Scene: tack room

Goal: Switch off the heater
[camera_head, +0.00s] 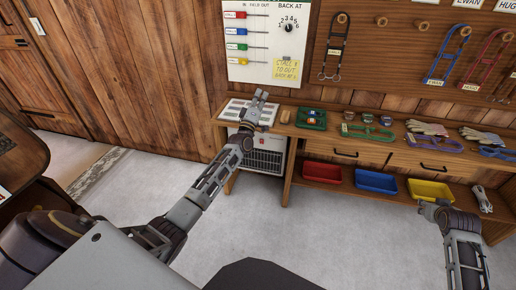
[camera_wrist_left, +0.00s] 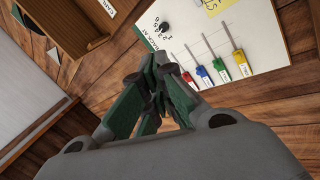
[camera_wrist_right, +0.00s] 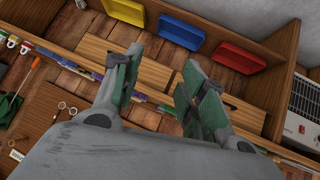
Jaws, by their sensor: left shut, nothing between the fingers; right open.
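The heater (camera_head: 266,160) is a white box with a dark grille, standing in the open bay under the left end of the bench. In the right wrist view the heater (camera_wrist_right: 304,104) is at the right edge, with a small red switch (camera_wrist_right: 302,129) on its front; I cannot tell the switch's position. My left gripper (camera_head: 262,95) is shut and empty, above the heater near the bench top, and my left arm hides part of the heater. In the left wrist view its fingers (camera_wrist_left: 154,75) meet. My right gripper (camera_wrist_right: 158,68) is open and empty, well right of the heater.
The bench (camera_head: 347,146) carries a green tray (camera_head: 312,118), halters and gloves. Red (camera_head: 322,172), blue (camera_head: 376,181) and yellow (camera_head: 430,189) bins sit on its lower shelf. A white board (camera_head: 265,45) with a dial hangs above. The floor in front is clear.

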